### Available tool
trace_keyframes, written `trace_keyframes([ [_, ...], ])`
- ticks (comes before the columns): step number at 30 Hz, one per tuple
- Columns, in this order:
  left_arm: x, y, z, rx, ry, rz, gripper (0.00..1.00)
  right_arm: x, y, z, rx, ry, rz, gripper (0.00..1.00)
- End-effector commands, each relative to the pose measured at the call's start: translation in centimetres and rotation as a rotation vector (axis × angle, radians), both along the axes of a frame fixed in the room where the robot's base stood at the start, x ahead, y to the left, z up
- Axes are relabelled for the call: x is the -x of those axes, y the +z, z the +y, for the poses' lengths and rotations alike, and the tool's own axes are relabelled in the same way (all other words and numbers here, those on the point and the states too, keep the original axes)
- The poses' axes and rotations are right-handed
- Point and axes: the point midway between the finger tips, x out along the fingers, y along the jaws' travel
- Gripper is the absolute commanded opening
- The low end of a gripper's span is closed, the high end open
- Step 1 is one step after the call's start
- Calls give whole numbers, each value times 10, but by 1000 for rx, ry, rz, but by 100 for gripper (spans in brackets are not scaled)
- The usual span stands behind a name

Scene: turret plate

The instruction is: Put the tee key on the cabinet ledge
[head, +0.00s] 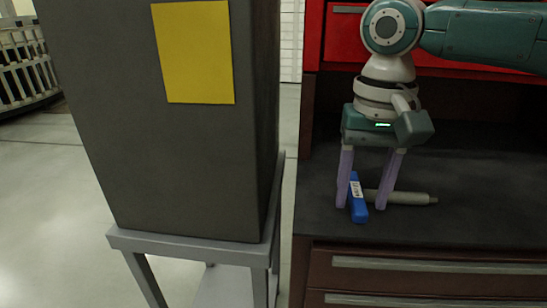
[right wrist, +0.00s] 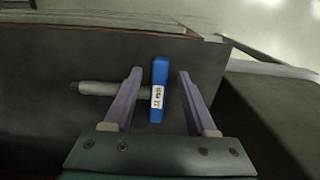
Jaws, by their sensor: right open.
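The tee key has a blue crossbar handle (head: 357,200) with a white label and a grey shaft (head: 408,197). It lies on the dark cabinet ledge (head: 470,215), with the shaft pointing right in the head view. My right gripper (head: 361,207) is open and points down, its two pale purple fingers on either side of the blue handle. In the right wrist view the handle (right wrist: 159,88) stands between the spread fingers, with a gap on each side, and the shaft (right wrist: 98,88) passes by the left finger. My left gripper is not in view.
A tall dark grey box with a yellow sheet (head: 195,52) stands on a grey stand (head: 190,245) left of the cabinet. A narrow gap separates stand and cabinet. Brown drawers (head: 430,275) lie below the ledge and a red drawer unit (head: 340,35) is behind. The ledge's right part is clear.

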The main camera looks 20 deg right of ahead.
Motion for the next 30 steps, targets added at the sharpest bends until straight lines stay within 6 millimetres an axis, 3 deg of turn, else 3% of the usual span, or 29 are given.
trace_keyframes([
  [12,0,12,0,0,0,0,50,-1,90,0,0,0,-5,57],
  [18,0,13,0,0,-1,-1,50,0,109,1,-2,6,-1,57],
  [20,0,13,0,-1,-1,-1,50,2,105,6,0,33,0,57],
  [23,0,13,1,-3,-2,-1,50,10,82,26,-7,148,-6,57],
  [30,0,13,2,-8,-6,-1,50,63,6,110,-94,567,-131,57],
])
